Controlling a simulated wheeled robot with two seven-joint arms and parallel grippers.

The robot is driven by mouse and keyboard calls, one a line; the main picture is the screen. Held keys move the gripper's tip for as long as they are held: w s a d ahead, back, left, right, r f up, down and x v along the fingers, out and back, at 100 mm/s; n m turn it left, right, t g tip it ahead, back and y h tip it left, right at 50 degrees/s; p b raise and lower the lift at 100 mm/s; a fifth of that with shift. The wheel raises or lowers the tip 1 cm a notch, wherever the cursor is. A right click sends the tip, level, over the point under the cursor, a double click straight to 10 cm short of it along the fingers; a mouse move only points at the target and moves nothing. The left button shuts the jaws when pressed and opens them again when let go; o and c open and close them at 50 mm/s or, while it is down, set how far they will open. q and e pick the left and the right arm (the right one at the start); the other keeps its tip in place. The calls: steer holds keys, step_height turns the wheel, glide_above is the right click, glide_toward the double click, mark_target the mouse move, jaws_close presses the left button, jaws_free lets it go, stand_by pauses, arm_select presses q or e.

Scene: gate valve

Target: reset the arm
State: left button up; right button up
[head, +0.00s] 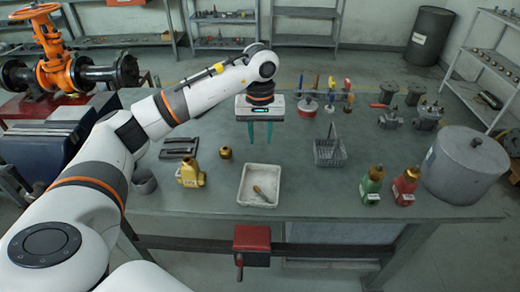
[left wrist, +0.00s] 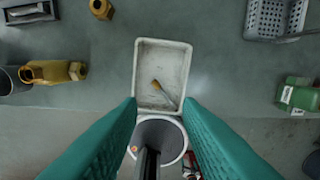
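My left arm reaches in from the left in the head view, bent over the workbench. Its gripper (head: 260,133) has two teal fingers pointing down, held apart above the bench behind the white tray. In the left wrist view the left gripper (left wrist: 158,104) is open, with nothing between its fingers. The white tray (head: 246,190) holds a small brush (head: 263,194); the tray (left wrist: 138,75) and brush (left wrist: 164,94) also show beyond the fingertips in the left wrist view. My right gripper is in neither view.
The bench (head: 300,185) also carries a grey basket (head: 329,153), yellow bottle (head: 190,173), green bottle (head: 371,186), red bottle (head: 405,187) and large grey drum (head: 466,165). A red vise (head: 252,243) is on the front edge. An orange valve (head: 52,60) stands at left.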

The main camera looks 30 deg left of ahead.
arm_select(q)
steer(key=shift+r, duration=0.45)
